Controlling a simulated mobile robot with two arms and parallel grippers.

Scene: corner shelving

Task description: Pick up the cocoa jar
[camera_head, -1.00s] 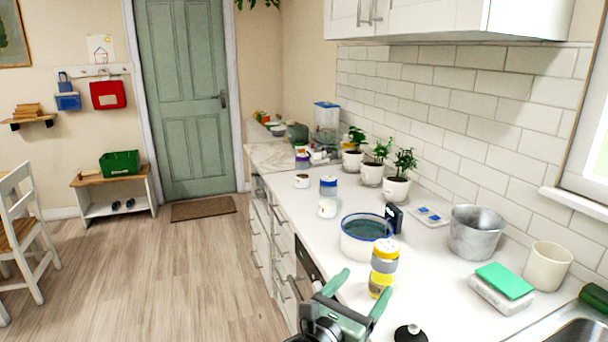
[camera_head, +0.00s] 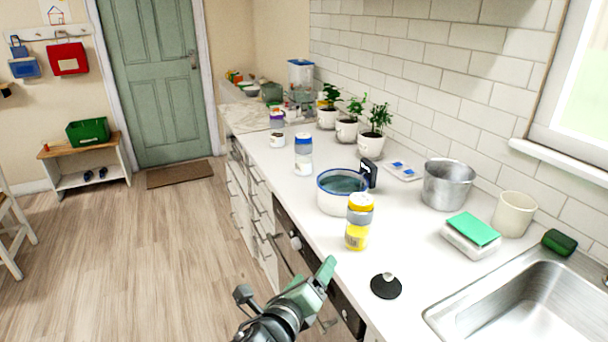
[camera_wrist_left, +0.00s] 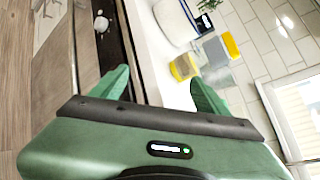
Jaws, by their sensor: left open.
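No label is readable, so I cannot be sure which jar holds cocoa. A jar with a yellow lid, clear grey upper part and yellow lower part (camera_head: 358,226) stands upright near the counter's front edge. It also shows tilted in the left wrist view (camera_wrist_left: 184,67), beyond the fingertips. A blue-lidded jar with a white lower part (camera_head: 303,155) stands farther back, and a smaller purple-banded jar (camera_head: 277,121) stands beyond it. My left gripper (camera_head: 314,284) is open and empty, in front of the counter edge, apart from the yellow-lidded jar. My right gripper is not in view.
A white, blue-rimmed pot (camera_head: 335,199) stands just behind the yellow-lidded jar. A black lid with a knob (camera_head: 386,286) lies to its right, before the sink (camera_head: 520,310). A metal bucket (camera_head: 447,185), scale (camera_head: 470,238) and cream canister (camera_head: 513,214) stand at the right.

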